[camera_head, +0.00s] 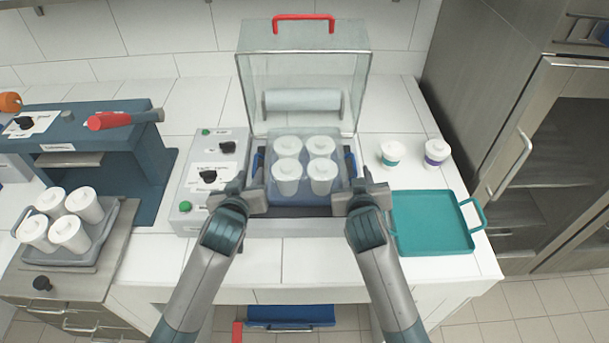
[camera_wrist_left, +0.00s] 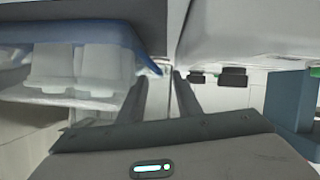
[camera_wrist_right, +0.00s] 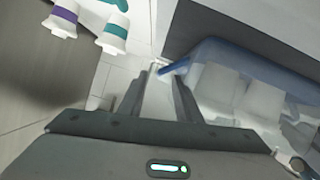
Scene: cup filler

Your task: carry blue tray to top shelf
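A blue tray (camera_head: 334,196) with several white lidded cups (camera_head: 304,165) sits in the filler bay under a raised clear hood. Its blue rim shows in the left wrist view (camera_wrist_left: 130,38) and the right wrist view (camera_wrist_right: 230,58). My left gripper (camera_head: 250,190) is at the tray's left side, and my right gripper (camera_head: 358,187) is at its right side. In both wrist views the fingers are apart with no object clearly between them. The tray's edge lies close to the fingertips; contact cannot be told. No shelf is clearly identifiable as the top shelf.
A control box (camera_head: 208,160) stands left of the bay. A teal tray (camera_head: 428,222) and two banded cups (camera_head: 437,152) are on the counter at right. A grey tray of cups (camera_head: 78,256) is at left. Another blue tray (camera_head: 290,314) lies below the counter. A cabinet (camera_head: 550,150) stands at right.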

